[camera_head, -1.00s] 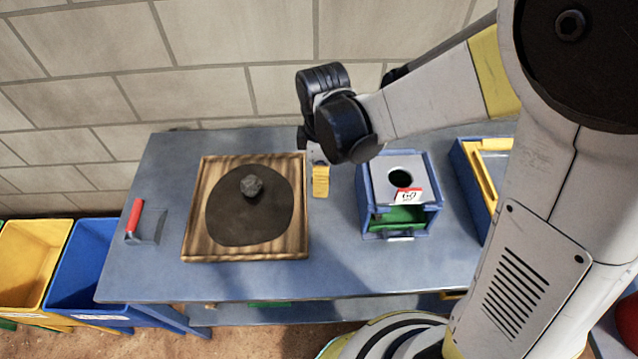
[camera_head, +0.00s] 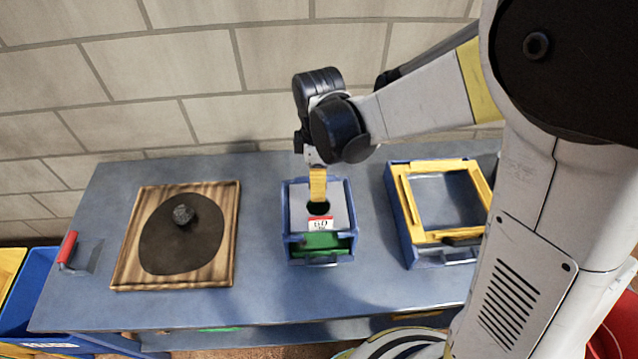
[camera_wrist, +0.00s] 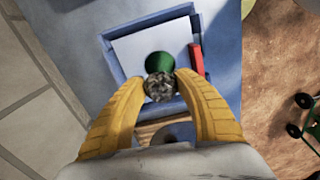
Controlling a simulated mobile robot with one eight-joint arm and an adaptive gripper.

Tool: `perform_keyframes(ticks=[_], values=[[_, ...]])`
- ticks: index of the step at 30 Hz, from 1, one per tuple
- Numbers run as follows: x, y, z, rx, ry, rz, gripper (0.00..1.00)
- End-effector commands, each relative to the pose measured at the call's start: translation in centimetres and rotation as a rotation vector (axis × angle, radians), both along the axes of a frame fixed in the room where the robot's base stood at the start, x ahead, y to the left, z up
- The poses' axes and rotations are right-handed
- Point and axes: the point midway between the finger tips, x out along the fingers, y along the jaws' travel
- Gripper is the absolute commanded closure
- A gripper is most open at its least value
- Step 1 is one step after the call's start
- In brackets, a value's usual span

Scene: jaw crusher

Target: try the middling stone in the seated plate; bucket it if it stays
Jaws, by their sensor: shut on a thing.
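My gripper (camera_head: 318,196) has yellow fingers, and they are shut on a small grey stone (camera_wrist: 160,87) in the wrist view. The head view does not clearly show this stone. The seated plate (camera_head: 335,199) is pale, has a round hole and a red-and-white tag (camera_head: 320,224) reading 60, and sits in the top of a blue box frame (camera_head: 290,222). My fingertips are above the plate at the hole in the head view. In the wrist view the stone overlaps the near edge of the hole (camera_wrist: 160,62), with green below. I cannot tell the gap between stone and plate.
Another grey stone (camera_head: 183,214) lies on a dark round pad (camera_head: 180,245) on a wooden board (camera_head: 228,215) at left. A blue stand with a yellow frame (camera_head: 412,230) is at right.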

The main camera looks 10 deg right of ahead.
Motion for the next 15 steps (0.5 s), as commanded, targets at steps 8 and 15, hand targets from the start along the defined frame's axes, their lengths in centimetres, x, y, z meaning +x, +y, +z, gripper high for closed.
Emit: perform_keyframes(ticks=[8, 15], values=[[0.0, 0.0, -0.5, 0.002, -0.005, -0.003, 0.96], [0.0, 0.0, -2.2, 0.001, -0.005, -0.003, 0.96]])
